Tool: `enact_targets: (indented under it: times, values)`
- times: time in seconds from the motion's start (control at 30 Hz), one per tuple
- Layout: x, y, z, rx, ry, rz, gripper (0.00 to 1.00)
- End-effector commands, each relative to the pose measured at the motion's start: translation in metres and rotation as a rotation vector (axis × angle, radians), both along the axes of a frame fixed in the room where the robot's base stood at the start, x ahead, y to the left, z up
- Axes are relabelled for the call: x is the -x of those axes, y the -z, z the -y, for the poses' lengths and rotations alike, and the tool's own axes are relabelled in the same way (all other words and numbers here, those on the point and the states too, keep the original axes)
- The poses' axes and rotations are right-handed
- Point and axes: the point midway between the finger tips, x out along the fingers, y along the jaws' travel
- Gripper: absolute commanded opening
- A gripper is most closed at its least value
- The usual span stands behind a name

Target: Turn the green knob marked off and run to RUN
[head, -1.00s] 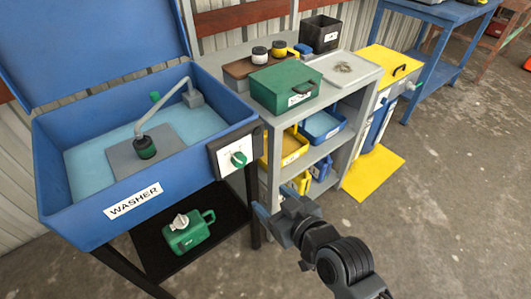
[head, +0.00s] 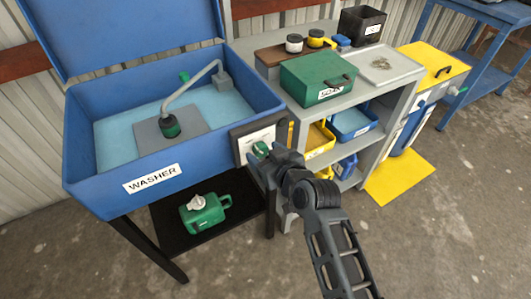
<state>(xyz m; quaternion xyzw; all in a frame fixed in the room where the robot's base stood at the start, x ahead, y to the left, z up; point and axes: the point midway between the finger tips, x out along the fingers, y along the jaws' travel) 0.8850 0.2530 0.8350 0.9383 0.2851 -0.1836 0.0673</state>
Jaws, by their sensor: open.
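The blue washer (head: 105,185) stands at the left with its lid up. A pale plate (head: 241,145) is fixed at the right end of its front. The green knob (head: 261,148) on that plate is partly hidden behind my gripper. My gripper (head: 262,165) is open right in front of the knob, its fingers close to it. I cannot tell whether the fingers touch the knob or stand on both sides of it. The knob's marks and pointing direction cannot be read.
A green jug (head: 203,213) sits on the black shelf (head: 172,238) under the washer. A grey shelf unit (head: 402,98) with a green box (head: 316,78) and bins stands to the right. The concrete floor in front is clear.

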Motion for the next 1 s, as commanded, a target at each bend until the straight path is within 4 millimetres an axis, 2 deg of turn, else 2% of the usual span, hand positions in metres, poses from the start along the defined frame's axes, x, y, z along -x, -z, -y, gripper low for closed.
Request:
enact_targets:
  times: [0.3,0.87,1.0]
  values:
    - [-0.0018,0.0009,-0.0012,0.0,0.0,0.0,0.67]
    - [-0.0016,0.001,-0.0011,0.0,0.0,0.0,0.14]
    - [-0.0016,0.0012,-0.0009,-0.003,0.0,-0.002,0.11]
